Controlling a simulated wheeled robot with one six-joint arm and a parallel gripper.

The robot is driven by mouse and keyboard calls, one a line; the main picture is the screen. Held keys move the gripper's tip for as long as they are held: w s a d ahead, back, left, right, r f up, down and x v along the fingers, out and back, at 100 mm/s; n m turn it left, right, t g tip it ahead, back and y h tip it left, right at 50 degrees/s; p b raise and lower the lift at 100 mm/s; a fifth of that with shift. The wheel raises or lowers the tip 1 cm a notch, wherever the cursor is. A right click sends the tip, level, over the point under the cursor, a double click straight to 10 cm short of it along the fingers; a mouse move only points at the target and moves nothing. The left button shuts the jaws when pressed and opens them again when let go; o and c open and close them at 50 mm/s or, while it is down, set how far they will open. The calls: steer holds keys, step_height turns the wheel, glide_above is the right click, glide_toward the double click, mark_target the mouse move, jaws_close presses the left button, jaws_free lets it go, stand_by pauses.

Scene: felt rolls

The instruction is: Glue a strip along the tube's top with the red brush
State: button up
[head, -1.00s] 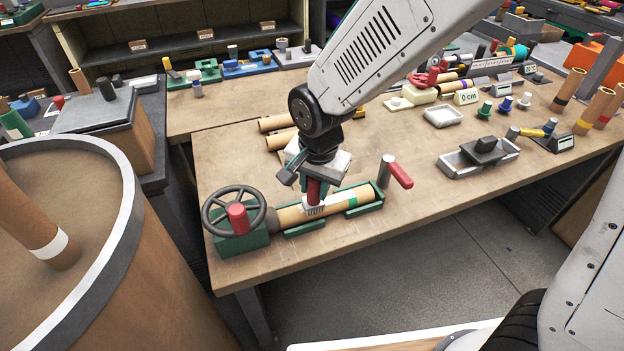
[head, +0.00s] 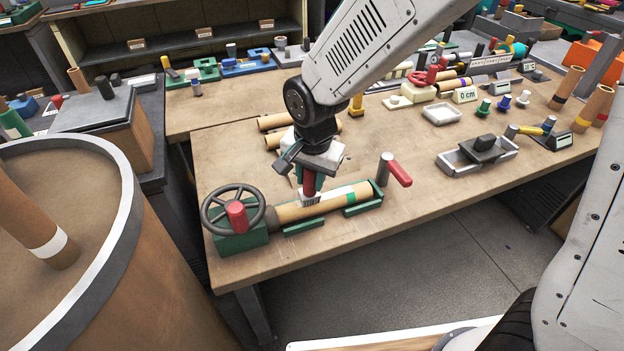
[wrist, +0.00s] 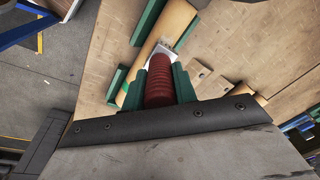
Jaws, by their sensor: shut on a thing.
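The brown cardboard tube (head: 289,214) lies in a green cradle (head: 303,226) near the table's front left, with a green band (head: 350,193) toward its right end. My gripper (head: 309,174) is shut on the red brush (head: 309,185) and holds it upright over the tube's middle. In the wrist view the ribbed red handle (wrist: 159,88) sits between the green fingers of my gripper (wrist: 162,70). The pale brush head (wrist: 160,50) overlaps the side of the tube (wrist: 178,18). I cannot tell whether the bristles touch it, or whether glue is on it.
A handwheel (head: 233,210) on a green block stands at the tube's left end. A grey post with a red handle (head: 399,173) stands beyond its right end. More tubes (head: 280,122) lie behind my gripper. A metal tray (head: 478,155) is at the right.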

steer(key=shift+f, duration=0.1)
steer(key=shift+s+d, duration=0.15)
steer(key=shift+s, duration=0.45)
steer(key=shift+s+d, duration=0.15)
steer(key=shift+s, duration=0.4)
steer(key=shift+w, duration=0.15)
steer(key=shift+s+d+f, duration=0.1)
steer(key=shift+s, duration=0.35)
stand_by(0.4)
steer(key=shift+r, duration=0.8)
steer(key=shift+r, duration=0.15)
steer(key=r, duration=0.4)
steer(key=shift+s+d+r, duration=0.1)
steer(key=shift+s+r, duration=0.25)
steer(key=shift+s, duration=0.05)
